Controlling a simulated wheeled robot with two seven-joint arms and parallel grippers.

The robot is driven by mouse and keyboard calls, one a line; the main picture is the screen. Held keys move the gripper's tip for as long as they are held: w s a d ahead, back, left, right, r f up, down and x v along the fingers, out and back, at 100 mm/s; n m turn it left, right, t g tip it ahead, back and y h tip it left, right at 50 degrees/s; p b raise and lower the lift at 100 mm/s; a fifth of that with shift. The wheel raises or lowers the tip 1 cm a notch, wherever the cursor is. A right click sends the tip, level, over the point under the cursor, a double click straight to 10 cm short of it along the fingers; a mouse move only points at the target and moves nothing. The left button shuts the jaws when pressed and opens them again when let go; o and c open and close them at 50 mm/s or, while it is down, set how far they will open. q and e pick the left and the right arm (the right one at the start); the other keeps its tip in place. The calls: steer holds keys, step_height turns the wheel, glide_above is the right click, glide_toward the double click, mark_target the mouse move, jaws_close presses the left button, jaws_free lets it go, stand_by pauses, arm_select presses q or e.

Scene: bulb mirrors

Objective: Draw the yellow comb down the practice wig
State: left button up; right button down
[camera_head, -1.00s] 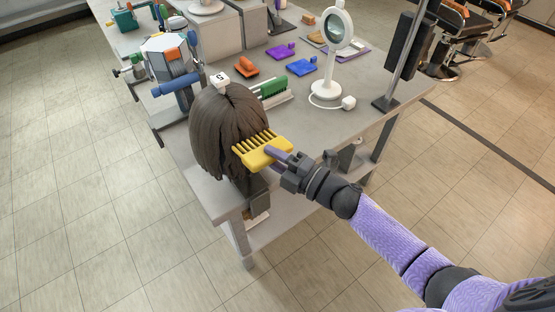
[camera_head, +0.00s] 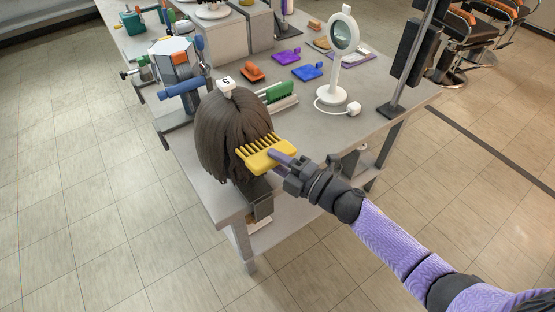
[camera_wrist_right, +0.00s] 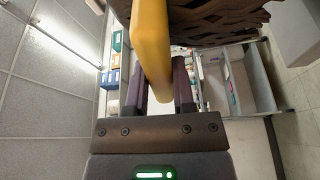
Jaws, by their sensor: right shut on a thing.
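My right gripper (camera_head: 286,160) is shut on the comb's handle. In the right wrist view the comb (camera_wrist_right: 151,45) stands between the fingers (camera_wrist_right: 158,88), with dark hair (camera_wrist_right: 218,20) beside it. My left gripper is not in view.
A green brush (camera_head: 280,92) lies just behind the wig. A white magnifier mirror (camera_head: 343,36) stands farther back on the table. Orange, purple and blue clips (camera_head: 307,72) lie between. A grey pole (camera_head: 408,60) rises at the table's right edge. Open floor lies left.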

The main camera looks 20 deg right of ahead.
stand_by(0.3)
step_height(320, 180, down, 7)
steer(key=s+b, duration=0.1)
steer(key=b, duration=0.5)
steer(key=shift+d+f, duration=0.15)
steer(key=shift+d, duration=0.1)
steer(key=shift+f, duration=0.1)
stand_by(0.3)
